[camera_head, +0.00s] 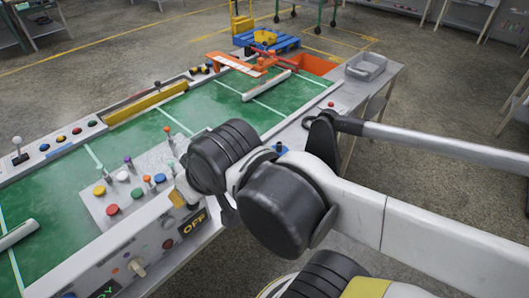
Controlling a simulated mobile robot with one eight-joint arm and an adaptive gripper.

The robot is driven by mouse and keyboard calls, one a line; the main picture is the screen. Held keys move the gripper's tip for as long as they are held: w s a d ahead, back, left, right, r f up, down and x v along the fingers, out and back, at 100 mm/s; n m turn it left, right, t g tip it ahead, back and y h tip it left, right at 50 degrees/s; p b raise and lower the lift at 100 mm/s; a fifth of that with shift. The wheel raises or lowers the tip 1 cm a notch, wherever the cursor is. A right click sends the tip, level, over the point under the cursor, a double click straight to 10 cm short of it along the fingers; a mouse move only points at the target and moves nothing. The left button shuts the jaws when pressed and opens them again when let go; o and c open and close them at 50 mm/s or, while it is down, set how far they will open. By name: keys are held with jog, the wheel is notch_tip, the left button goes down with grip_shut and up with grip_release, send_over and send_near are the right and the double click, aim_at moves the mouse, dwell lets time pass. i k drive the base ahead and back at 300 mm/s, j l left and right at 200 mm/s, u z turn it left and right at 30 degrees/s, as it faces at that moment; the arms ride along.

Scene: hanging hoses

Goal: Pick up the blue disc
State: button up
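I cannot tell for sure which blue thing is the blue disc. A small blue piece (279,148) shows on the pale table edge, just beside my arm's black joints and partly hidden by them. Small blue round buttons also sit on the left rim, such as one blue button (44,147). My arm reaches in from the lower right over the near side of the table. My gripper's fingers cannot be made out. They seem hidden behind the arm's joints.
A green-topped table (145,130) runs from lower left to upper right. A grey panel (130,190) with coloured knobs and pegs stands near my arm. An orange frame (245,64), a white bar (267,86) and a grey bin (366,67) are at the far end.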

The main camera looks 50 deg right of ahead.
aim_at(280, 150)
jog(key=z, duration=1.4)
jog(key=k+j, duration=0.25)
jog(key=j, duration=0.15)
jog(key=k+j+u, duration=0.15)
jog(key=k+j, duration=0.15)
jog(key=j, duration=0.15)
